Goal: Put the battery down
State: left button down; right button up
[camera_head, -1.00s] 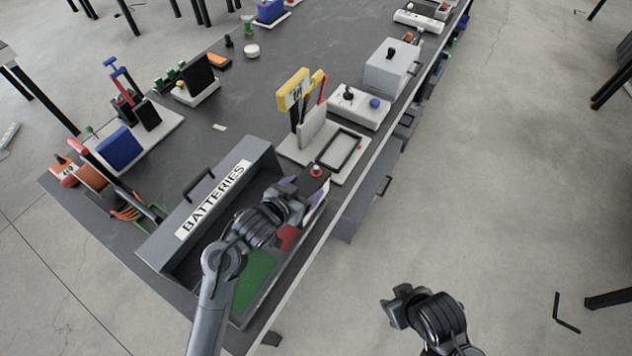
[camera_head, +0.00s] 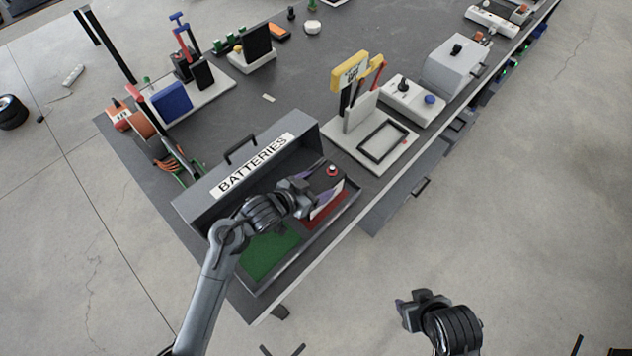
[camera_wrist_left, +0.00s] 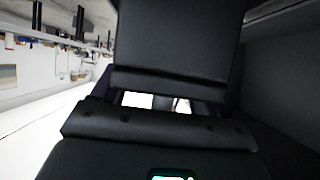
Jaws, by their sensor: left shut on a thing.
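The battery (camera_head: 326,200) is a dark block with a white label face and a red knob on top. My left gripper (camera_head: 306,193) is shut on it, over the red end of the open case marked BATTERIES (camera_head: 186,208). Its lower end is hard to make out, so I cannot tell whether it touches the floor of the case. In the left wrist view a large black block, likely the battery (camera_wrist_left: 180,40), fills the space ahead of the fingers. My right gripper (camera_head: 410,309) hangs over the floor at the lower right, away from the bench; its jaw opening is unclear.
The case holds a green pad (camera_head: 262,254) and a red pad (camera_head: 318,222); its raised lid stands behind my left gripper. A white base with a black frame (camera_head: 383,142) and yellow-topped tool is close on the right. The bench edge is near.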

pick_arm(q)
jog(key=shift+w+f, duration=0.15)
jog(key=shift+f, duration=0.45)
jog(key=shift+c, duration=2.4)
grip_release()
jog(key=shift+f, duration=0.45)
jog(key=o, duration=0.5)
jog(key=shift+c, duration=0.2)
jog(key=shift+r, duration=0.15)
